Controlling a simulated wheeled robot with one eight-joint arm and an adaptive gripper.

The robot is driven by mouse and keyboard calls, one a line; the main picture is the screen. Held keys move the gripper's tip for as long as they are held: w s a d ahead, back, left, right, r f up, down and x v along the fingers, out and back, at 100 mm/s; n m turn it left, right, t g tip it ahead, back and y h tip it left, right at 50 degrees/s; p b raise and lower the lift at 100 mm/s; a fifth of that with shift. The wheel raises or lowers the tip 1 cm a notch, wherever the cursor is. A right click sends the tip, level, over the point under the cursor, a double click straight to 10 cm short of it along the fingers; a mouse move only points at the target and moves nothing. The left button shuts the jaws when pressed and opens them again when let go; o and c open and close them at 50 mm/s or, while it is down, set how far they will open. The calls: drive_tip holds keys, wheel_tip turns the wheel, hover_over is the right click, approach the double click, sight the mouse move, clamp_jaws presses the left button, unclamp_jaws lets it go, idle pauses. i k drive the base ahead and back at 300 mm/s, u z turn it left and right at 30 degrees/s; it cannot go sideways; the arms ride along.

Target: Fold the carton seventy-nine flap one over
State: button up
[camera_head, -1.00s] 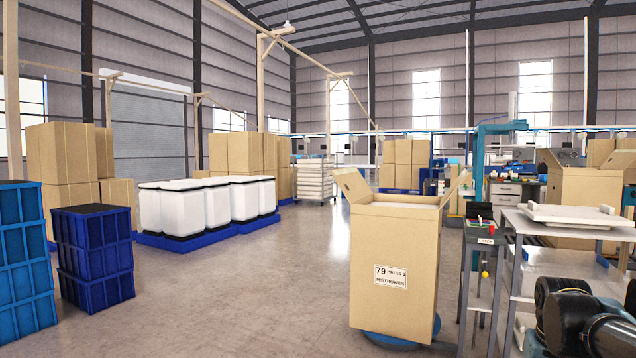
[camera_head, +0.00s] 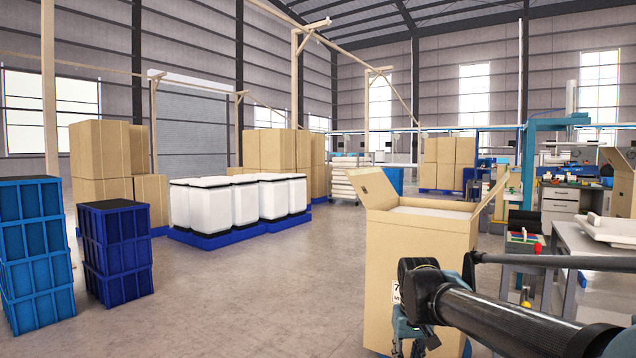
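Carton seventy-nine (camera_head: 385,245) stands upright at right of centre, open at the top. Its left flap (camera_head: 376,188) slants up and outward to the left, with a small dark mark on it. Its right flap (camera_head: 492,197) stands up and leans out to the right. I cannot tell which one is flap one. A pale, flat surface (camera_head: 430,212) shows just inside the rim. My dark arm crosses in front of the carton's lower part and hides most of its label.
A narrow stand with coloured buttons (camera_head: 524,240) and a grey table (camera_head: 590,240) stand right of the carton. White bins (camera_head: 240,198) on a blue pallet and stacked blue crates (camera_head: 118,250) are at left. The floor (camera_head: 260,300) between them and the carton is clear.

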sight(372, 188)
drive_tip(key=z, duration=0.05)
drive_tip(key=i, duration=1.65)
drive_tip(key=z, duration=0.35)
